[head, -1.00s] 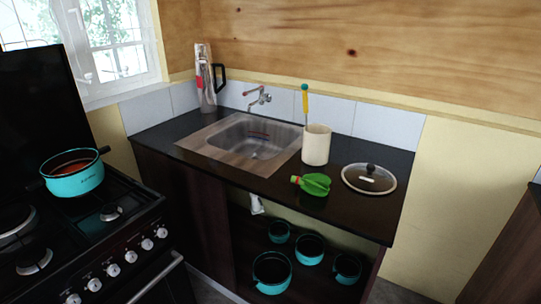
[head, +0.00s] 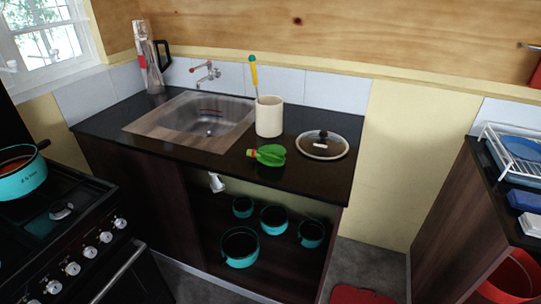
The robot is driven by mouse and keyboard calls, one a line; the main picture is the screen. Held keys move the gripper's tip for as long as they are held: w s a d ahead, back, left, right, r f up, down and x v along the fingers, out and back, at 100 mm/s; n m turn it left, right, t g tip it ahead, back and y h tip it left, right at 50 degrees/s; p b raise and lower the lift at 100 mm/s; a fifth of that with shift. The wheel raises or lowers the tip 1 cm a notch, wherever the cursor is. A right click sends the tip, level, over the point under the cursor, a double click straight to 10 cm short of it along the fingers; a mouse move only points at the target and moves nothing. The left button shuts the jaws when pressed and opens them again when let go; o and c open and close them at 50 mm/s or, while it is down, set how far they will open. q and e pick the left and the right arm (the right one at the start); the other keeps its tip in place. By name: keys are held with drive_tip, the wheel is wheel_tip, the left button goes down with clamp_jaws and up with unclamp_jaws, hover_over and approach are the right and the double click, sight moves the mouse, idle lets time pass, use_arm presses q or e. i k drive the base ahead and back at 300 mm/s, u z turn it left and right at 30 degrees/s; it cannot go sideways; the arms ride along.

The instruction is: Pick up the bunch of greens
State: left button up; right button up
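A bright green object (head: 267,154) with a small red part at its left end lies on the dark counter, in front of a cream cylindrical holder. It is the only thing in view that could be the bunch of greens, but it is too small to be sure. A glass lid (head: 322,145) with a dark knob lies to its right. Neither of my grippers shows in the head view.
The cream holder (head: 269,117) has a yellow-handled tool in it. A sink (head: 197,122) is left of it. Teal pots (head: 240,247) stand in the open shelf below. The stove (head: 66,232) is at left, a white dish rack (head: 513,150) at right.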

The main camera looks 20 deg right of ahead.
sight(272, 154)
drive_tip(key=k, duration=0.55)
drive_tip(key=u, duration=0.45)
drive_tip(key=i, duration=1.4)
drive_tip(key=z, duration=0.7)
